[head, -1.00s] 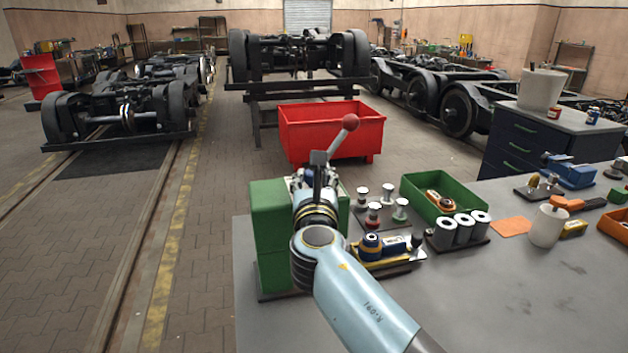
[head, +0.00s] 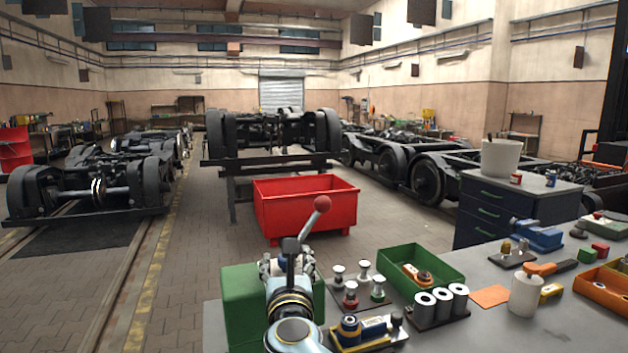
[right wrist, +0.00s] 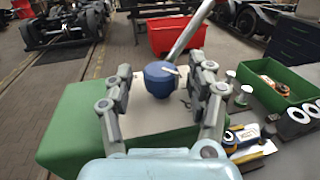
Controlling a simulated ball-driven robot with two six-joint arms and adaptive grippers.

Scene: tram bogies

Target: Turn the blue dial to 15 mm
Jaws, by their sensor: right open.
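The blue dial (right wrist: 160,79) shows in the right wrist view, on the pale top plate (right wrist: 150,118) of a green box (right wrist: 72,128). It has a pale pointer mark at its upper right; no scale figure is readable. My right gripper (right wrist: 163,76) is open, with one finger on each side of the dial. Contact cannot be told. In the head view the right gripper (head: 287,266) is over the green box (head: 238,300) and hides the dial. A grey lever with a red ball (head: 322,204) rises just beyond the gripper. My left gripper is not in view.
Right of the box on the grey bench (head: 470,330) stand several small knobbed stamps (head: 350,294), a blue-and-yellow device (head: 350,328), a green tray (head: 448,263) and white rolls (head: 442,302). A red bin (head: 305,207) stands on the floor beyond.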

